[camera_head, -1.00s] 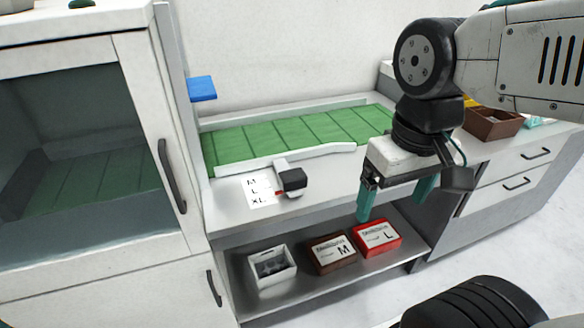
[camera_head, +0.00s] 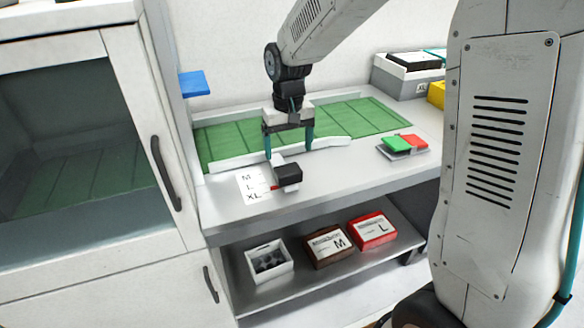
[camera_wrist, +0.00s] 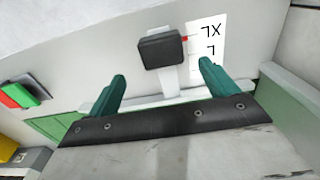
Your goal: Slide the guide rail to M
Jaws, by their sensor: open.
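The guide rail (camera_head: 235,160) is a white bar along the near edge of the green belt (camera_head: 225,142). A white stem joins it to a black knob (camera_head: 288,175), also in the wrist view (camera_wrist: 161,47). My gripper (camera_head: 289,150) is open and empty over the rail. In the wrist view its fingers (camera_wrist: 162,72) flank the stem (camera_wrist: 169,82); contact cannot be told.
A blue block (camera_head: 197,84) juts from the cabinet at left. A red and green pad (camera_head: 404,143) lies on the counter to the right. The shelf below holds a white bin (camera_head: 268,278), an M box (camera_head: 328,262) and an L box (camera_head: 372,246).

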